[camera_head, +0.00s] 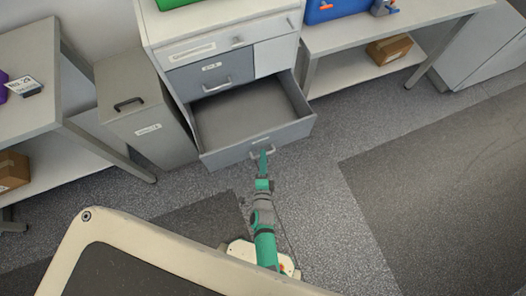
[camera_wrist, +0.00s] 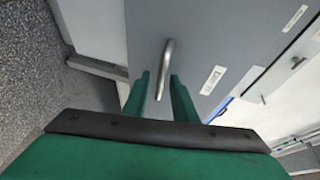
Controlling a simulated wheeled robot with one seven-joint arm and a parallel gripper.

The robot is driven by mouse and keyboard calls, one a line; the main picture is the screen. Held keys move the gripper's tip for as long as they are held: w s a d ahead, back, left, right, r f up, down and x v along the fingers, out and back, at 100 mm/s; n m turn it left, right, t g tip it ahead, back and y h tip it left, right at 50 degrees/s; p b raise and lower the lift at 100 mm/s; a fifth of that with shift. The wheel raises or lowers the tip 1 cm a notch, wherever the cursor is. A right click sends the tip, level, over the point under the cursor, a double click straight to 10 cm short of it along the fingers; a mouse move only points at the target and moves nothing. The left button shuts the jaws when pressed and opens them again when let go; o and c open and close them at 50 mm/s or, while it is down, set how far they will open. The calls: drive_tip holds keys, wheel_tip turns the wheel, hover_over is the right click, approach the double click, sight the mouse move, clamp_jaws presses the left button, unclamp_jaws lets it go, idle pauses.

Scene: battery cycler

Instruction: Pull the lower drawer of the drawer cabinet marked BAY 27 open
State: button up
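The drawer cabinet (camera_head: 192,91) stands at the upper middle of the head view; its small labels are too blurred to read. Its lower drawer (camera_head: 228,156) is pulled far out, and its empty grey inside shows. My gripper (camera_head: 263,154) is at the bar handle (camera_wrist: 167,58) on that drawer's front. In the wrist view, the two green fingers of my gripper (camera_wrist: 161,77) stand apart, one on each side of the handle, with gaps showing. The gripper looks open, with the handle between the fingers and not clamped.
Above the lower drawer is a shut dark grey drawer (camera_head: 200,78) with its own handle. A grey bin-like cabinet (camera_head: 150,130) stands close on the left. Benches (camera_head: 30,75) flank both sides. The floor (camera_head: 330,210) right of my arm is clear.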

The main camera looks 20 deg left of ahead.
drive_tip(key=shift+s, duration=0.1)
drive_tip(key=v, duration=1)
drive_tip(key=shift+s, duration=0.25)
drive_tip(key=shift+w+d+r, duration=0.1)
drive_tip(key=shift+r, duration=0.05)
